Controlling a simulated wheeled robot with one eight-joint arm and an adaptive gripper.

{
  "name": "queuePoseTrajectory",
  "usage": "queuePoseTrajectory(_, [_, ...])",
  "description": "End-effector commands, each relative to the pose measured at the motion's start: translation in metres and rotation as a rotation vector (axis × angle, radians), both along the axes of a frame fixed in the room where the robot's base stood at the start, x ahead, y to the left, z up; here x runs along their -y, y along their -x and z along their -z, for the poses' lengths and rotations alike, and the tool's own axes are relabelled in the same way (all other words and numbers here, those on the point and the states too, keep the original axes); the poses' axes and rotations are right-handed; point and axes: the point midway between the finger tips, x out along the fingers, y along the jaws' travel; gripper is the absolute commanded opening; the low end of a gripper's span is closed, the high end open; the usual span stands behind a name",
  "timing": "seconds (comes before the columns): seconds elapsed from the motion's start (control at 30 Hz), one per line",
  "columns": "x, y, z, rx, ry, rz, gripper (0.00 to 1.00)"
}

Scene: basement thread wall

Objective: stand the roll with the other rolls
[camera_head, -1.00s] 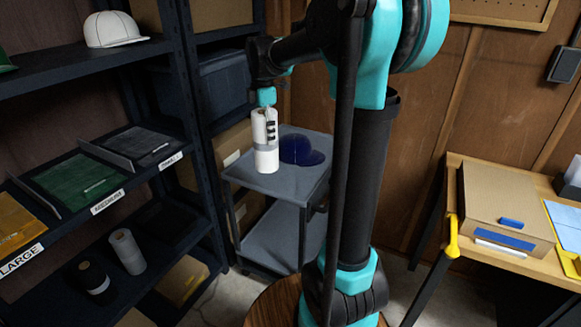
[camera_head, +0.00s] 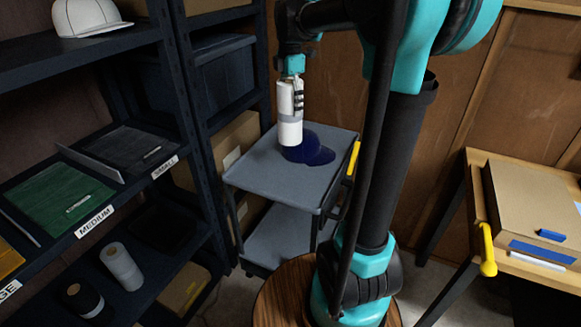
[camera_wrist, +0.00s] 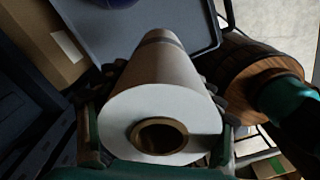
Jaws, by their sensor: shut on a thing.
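A white roll (camera_head: 290,128) hangs upright in my gripper (camera_head: 290,98), in front of the grey cart's top in the head view. The wrist view shows the roll's white end with a brown core (camera_wrist: 160,136), and the fingers (camera_wrist: 215,95) close on both its sides. Whether its lower end touches anything, I cannot tell. The other rolls stand on the lower shelf at the left: a grey-white one (camera_head: 121,266) and a black one (camera_head: 83,300). They are upright and side by side.
The grey cart (camera_head: 250,168) carries a dark blue object (camera_head: 315,150). A dark shelf unit with trays, including a green one (camera_head: 60,197), is at the left. A workbench (camera_head: 480,205) with a cardboard box (camera_head: 530,210) is at the right. The lower shelf right of the rolls looks dark and open.

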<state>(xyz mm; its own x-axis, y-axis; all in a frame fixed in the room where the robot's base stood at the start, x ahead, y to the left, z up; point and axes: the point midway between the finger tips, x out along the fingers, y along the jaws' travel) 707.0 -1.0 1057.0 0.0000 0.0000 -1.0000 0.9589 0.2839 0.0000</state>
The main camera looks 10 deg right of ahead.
Motion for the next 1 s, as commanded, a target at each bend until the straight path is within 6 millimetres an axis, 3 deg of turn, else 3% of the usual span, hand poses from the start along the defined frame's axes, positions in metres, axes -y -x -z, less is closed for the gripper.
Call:
queuePoseTrajectory(0.5, [0.0, 0.0, 0.118, 0.0, 0.0, 0.0, 0.25])
queuePoseTrajectory(0.77, [0.0, 0.0, 0.141, 0.0, 0.0, 0.0, 0.25])
queuePoseTrajectory(1.0, [0.0, 0.0, 0.173, 0.0, 0.0, 0.0, 0.25])
